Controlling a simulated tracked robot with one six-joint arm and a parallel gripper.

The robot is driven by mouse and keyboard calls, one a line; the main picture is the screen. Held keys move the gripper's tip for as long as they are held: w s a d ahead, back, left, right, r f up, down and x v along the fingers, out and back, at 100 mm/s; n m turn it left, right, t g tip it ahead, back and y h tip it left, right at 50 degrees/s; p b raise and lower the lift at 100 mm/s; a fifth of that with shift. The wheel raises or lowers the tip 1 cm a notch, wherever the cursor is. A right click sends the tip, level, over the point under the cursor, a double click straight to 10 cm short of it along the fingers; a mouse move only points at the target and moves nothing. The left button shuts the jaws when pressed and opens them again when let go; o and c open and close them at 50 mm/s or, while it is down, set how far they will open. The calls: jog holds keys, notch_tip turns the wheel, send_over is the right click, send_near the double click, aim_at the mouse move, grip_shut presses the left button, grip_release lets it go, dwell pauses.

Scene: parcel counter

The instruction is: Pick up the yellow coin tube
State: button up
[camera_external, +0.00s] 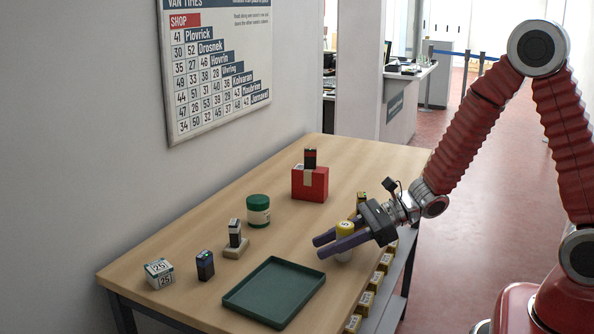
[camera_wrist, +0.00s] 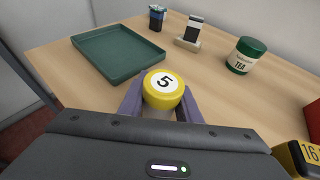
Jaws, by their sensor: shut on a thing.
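The yellow coin tube (camera_external: 345,230) has a yellow cap with a white disc marked 5 and a paler body below. It stands upright between the purple fingers of my gripper (camera_external: 332,244), near the right side of the counter. In the wrist view the yellow coin tube (camera_wrist: 163,89) sits between the two fingertips, and my gripper (camera_wrist: 160,102) is shut on it. Its lower part is mostly hidden by the fingers, and I cannot tell whether it touches the counter.
A green tray (camera_external: 232,300) lies in front. A green-lidded tea tin (camera_external: 258,212), a red box (camera_external: 309,186), a dark block (camera_external: 205,267), a block on a stand (camera_external: 236,247) and a box marked 25 (camera_external: 159,274) stand around. Several yellow-and-black boxes (camera_external: 375,281) line the right edge.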

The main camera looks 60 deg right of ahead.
jog(key=shift+r, duration=0.1)
notch_tip(320, 180, up, 10)
dwell(0.6)
dwell(0.5)
